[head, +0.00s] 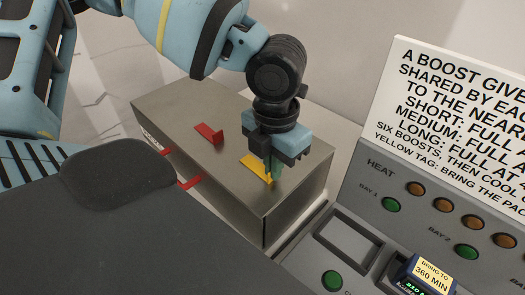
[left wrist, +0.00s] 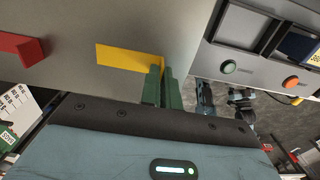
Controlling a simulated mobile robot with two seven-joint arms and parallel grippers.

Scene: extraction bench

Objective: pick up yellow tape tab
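The yellow tape tab (head: 254,165) lies on top of a grey metal box (head: 175,120), with a small upturned flap at its right end. It also shows in the left wrist view (left wrist: 125,56). My left gripper (head: 273,174) points down over that flap. In the left wrist view its green fingertips (left wrist: 160,75) are close together with the yellow flap between them, so it looks shut on the tab. The strip still lies flat on the box. My right gripper is not in view.
A red tab (head: 209,133) sits on the box left of the yellow one, and more red tabs (head: 190,182) stick out at its front side. A heat panel (head: 400,177) with buttons and lamps, a yellow-tagged display (head: 432,272) and a text sign (head: 455,110) stand at right.

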